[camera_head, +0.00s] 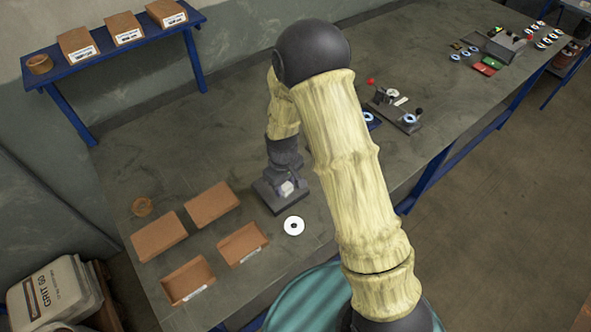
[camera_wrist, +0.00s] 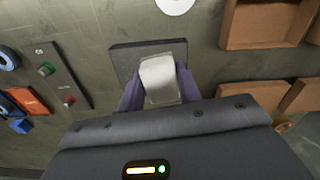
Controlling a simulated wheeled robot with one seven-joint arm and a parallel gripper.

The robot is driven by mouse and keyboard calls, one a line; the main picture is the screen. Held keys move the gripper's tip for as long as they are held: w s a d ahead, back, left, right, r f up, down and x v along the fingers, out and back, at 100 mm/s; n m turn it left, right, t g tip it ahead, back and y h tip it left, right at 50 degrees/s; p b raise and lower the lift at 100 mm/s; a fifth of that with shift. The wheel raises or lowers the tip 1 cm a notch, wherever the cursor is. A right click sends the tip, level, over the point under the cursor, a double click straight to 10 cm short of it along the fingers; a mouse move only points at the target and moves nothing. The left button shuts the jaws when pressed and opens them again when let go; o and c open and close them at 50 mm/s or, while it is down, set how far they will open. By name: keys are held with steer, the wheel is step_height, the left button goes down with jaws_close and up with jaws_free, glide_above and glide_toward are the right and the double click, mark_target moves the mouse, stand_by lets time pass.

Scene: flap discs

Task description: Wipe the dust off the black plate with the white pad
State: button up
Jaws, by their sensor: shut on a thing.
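The black plate (camera_head: 265,197) lies flat on the grey bench, partly hidden under my gripper (camera_head: 285,183). In the wrist view the plate (camera_wrist: 126,60) is a dark square with its far strip and left side showing. My gripper (camera_wrist: 158,92) is shut on the white pad (camera_wrist: 158,75), with a finger on each side of it. The pad also shows in the head view (camera_head: 287,189). It is over the plate; I cannot tell whether it touches. I cannot make out dust on the visible part of the plate.
A white disc (camera_head: 294,226) with a dark centre lies just in front of the plate. Open brown trays (camera_head: 243,243) and closed brown boxes (camera_head: 159,237) stand to the left. A fixture with knobs (camera_head: 397,112) is to the right. Bare bench lies behind the plate.

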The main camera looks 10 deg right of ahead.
steer(key=shift+r+p, duration=0.35)
steer(key=shift+r, duration=0.5)
steer(key=shift+f, duration=0.1)
